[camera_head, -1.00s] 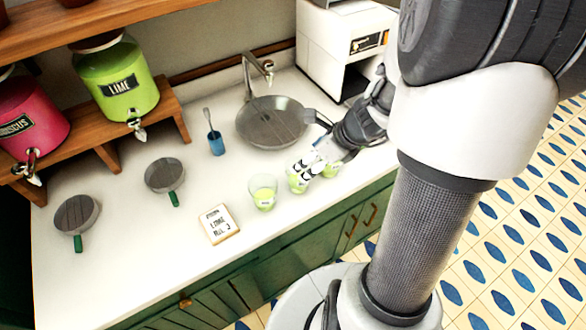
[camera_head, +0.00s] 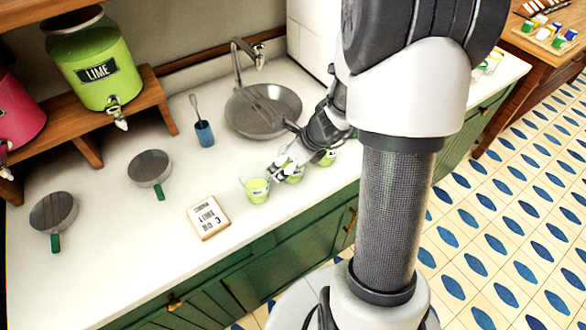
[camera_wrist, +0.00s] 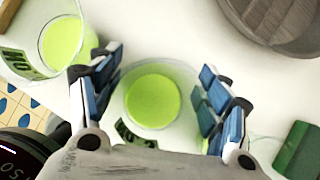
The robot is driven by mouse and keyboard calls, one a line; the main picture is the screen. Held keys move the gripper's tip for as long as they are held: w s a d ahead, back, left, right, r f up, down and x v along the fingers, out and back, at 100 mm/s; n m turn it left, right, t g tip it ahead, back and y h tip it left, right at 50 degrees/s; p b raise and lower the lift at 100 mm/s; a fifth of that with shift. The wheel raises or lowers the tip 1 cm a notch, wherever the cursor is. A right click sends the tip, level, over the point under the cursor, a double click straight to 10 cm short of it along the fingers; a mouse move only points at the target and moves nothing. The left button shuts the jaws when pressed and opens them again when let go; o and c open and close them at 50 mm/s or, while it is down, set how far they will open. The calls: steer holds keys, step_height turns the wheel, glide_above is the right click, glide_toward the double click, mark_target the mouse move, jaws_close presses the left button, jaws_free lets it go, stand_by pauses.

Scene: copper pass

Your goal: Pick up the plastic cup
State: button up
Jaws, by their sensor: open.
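Several clear plastic cups with lime-green drink stand on the white counter. The left cup (camera_head: 256,190) has open counter to its left. The middle cup (camera_head: 294,175) is partly hidden by my gripper (camera_head: 283,165), and the right cup (camera_head: 327,158) is partly hidden by my arm. In the wrist view, one cup (camera_wrist: 152,100) lies between the spread blue-padded fingers of my gripper (camera_wrist: 158,95). A gap shows on both sides of its green drink; contact with the clear wall cannot be told. Another cup (camera_wrist: 62,42) stands just outside the left finger.
A recipe card block (camera_head: 208,217) lies left of the cups. Behind them are a round metal sink (camera_head: 262,110) and a blue holder (camera_head: 204,134). Two green-handled strainers (camera_head: 150,168) lie at left. A green block (camera_wrist: 299,150) is close by the right finger.

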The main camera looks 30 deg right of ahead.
steer(key=shift+r, duration=0.1)
steer(key=shift+c, duration=0.5)
steer(key=c, duration=0.7)
steer(key=shift+r, duration=0.2)
steer(key=shift+c, duration=0.3)
